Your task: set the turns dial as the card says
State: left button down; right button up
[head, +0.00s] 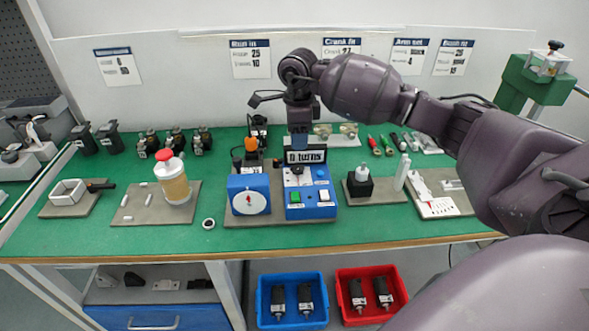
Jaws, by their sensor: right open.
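A blue winder unit (311,207) stands near the middle of the green bench. Its display (305,156) reads "0 turns", with a small knob, a green button and a white button below it. Left of it is a blue box with a white round dial (249,203) bearing a red mark. Several printed cards hang on the wall, including one (251,58) showing 25 and 10 and one (342,47) partly hidden by my arm. My right gripper (298,141) points down, open, just above or behind the display; its fingertips are partly hard to make out. My left gripper is out of view.
A red-capped jar (173,181) stands on a mat at left. A black block (360,184) and a white bottle (402,172) stand at right. Motors and tools line the back. Blue (266,301) and red (343,300) bins sit below. The bench front is clear.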

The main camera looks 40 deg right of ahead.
aim_at(298, 167)
notch_tip(298, 167, down, 10)
jog(key=shift+a+r+b, duration=0.1)
jog(key=shift+r+b, duration=0.15)
jog(key=shift+b, duration=0.25)
jog(key=shift+f, duration=0.55)
jog(key=c, duration=0.6)
jog(key=shift+c, duration=0.2)
